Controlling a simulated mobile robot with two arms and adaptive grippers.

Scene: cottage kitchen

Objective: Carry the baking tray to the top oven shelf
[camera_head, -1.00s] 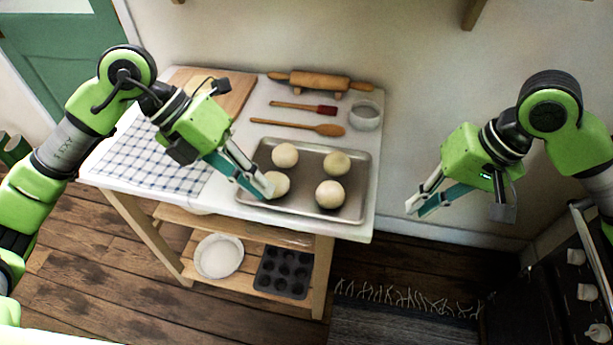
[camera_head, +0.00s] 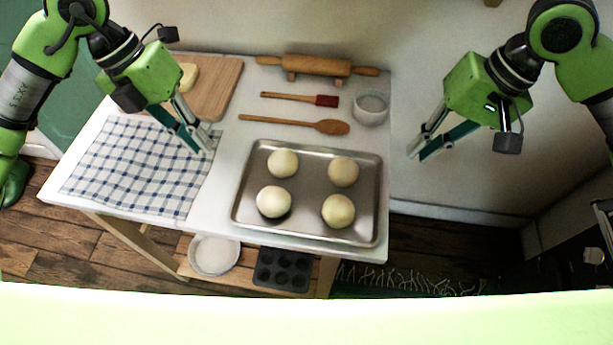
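The metal baking tray (camera_head: 308,232) lies flat on the right part of the white worktop. It holds several pale dough balls, one of them at the front left (camera_head: 274,202). My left gripper (camera_head: 204,151) is above the checked cloth, left of the tray and apart from it. Its fingers look parted with nothing between them. My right gripper (camera_head: 417,157) is in the air to the right of the tray, beyond the table's right edge. Its fingers are also parted and empty. The top oven shelf is not in view.
A checked cloth (camera_head: 140,165) lies left of the tray. A wooden board (camera_head: 212,85) is at the back left. Dark appliance edge at far right.

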